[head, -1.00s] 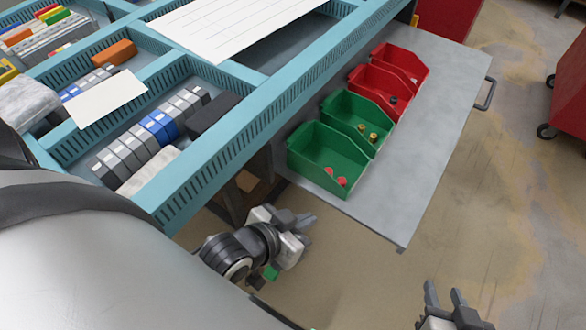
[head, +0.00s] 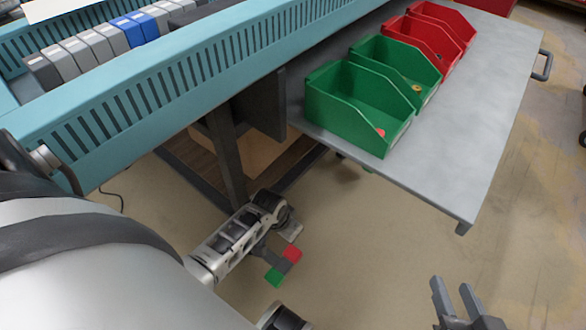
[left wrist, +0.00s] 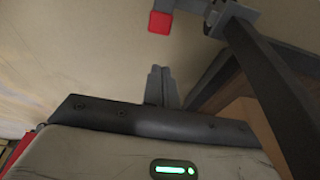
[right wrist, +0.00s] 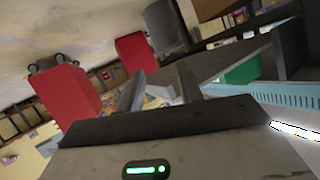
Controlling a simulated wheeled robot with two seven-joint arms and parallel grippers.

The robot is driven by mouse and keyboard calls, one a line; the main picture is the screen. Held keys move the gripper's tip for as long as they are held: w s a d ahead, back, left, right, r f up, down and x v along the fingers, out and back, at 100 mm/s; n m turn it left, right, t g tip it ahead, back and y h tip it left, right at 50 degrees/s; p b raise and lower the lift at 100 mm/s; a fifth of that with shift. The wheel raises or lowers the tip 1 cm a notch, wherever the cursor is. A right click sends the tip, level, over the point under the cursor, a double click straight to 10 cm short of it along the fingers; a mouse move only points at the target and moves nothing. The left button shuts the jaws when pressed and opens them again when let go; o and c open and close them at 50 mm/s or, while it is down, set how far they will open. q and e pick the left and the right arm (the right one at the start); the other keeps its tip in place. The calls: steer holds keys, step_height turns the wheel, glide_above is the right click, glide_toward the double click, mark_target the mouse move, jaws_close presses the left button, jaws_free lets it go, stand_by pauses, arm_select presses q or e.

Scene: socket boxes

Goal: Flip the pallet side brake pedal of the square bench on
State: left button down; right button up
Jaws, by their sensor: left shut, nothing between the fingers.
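The brake pedal (head: 280,265) shows low in the head view, below the bench's dark leg, with a red end (head: 291,253) and a green end (head: 273,277). In the left wrist view the red end (left wrist: 160,22) shows at the top, beside a dark grey bracket. My left gripper (left wrist: 160,85) is shut and empty, its fingertips apart from the red end in that picture. In the head view my left arm stands beside the pedal and its fingertips cannot be made out. My right gripper (head: 457,298) is open and empty over the floor at lower right; its fingers also show in the right wrist view (right wrist: 160,85).
The teal bench edge (head: 190,85) runs across the upper left, with a dark leg (head: 228,160) under it. A grey side shelf (head: 470,130) holds green bins (head: 350,110) and red bins (head: 425,45).

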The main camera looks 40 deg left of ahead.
mark_target(294, 247)
arm_select(q)
steer(key=shift+x, duration=0.8)
arm_select(e)
steer(key=shift+a+f, duration=0.2)
steer(key=shift+f, duration=0.05)
arm_select(q)
steer(key=shift+s, duration=0.1)
